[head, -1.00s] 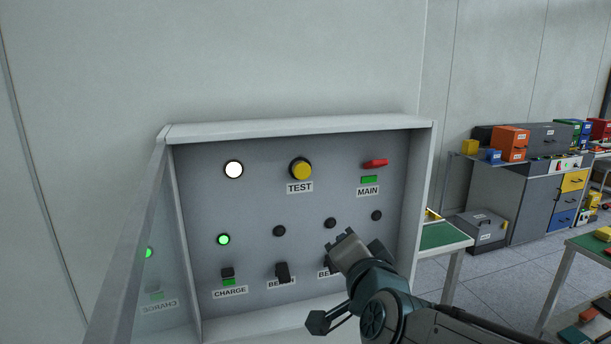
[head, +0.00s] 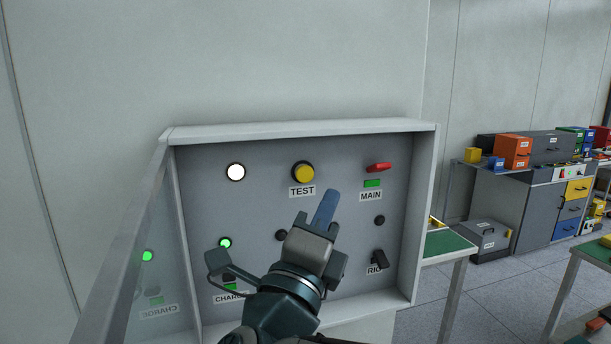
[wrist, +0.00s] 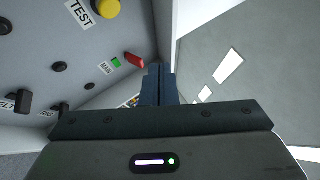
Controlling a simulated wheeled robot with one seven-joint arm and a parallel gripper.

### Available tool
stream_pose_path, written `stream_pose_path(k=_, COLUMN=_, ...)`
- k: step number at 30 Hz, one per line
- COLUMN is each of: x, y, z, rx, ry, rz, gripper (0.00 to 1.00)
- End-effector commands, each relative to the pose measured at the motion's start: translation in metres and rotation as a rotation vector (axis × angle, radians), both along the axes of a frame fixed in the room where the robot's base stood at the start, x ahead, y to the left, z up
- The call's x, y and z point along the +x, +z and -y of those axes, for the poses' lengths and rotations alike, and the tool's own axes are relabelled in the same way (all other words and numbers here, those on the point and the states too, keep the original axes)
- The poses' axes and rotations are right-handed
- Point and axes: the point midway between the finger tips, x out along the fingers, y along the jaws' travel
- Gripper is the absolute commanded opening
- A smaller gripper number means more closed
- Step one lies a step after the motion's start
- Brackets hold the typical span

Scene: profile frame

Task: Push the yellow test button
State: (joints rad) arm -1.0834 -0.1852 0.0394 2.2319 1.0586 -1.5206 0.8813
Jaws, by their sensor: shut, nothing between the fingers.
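The yellow test button (head: 303,172) sits in a dark ring at the top middle of the grey panel (head: 270,215), above the label TEST. It also shows at the top of the wrist view (wrist: 104,9). My gripper (head: 328,196) is in front of the panel, below and a little right of the button in the head view, and apart from it in the picture. Its blue fingers are closed together and empty, pointing up. In the wrist view the shut fingers (wrist: 157,84) appear right of and below the button. My gripper hides part of the panel's lower middle.
A white lit lamp (head: 236,172) is left of the button. A red MAIN switch (head: 378,167) is to its right. A green lamp (head: 225,243) and several black knobs sit lower. The box's raised frame (head: 424,215) and open clear door (head: 135,240) flank the panel.

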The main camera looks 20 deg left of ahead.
Motion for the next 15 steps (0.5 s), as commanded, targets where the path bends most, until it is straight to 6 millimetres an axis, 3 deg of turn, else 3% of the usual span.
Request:
stream_pose_path(k=8, x=0.006, y=0.002, z=-0.004, rx=-0.004, ry=-0.001, rz=-0.001, gripper=0.0)
stream_pose_path(k=15, x=0.033, y=0.006, z=-0.021, rx=-0.007, ry=-0.001, rz=-0.002, gripper=0.0)
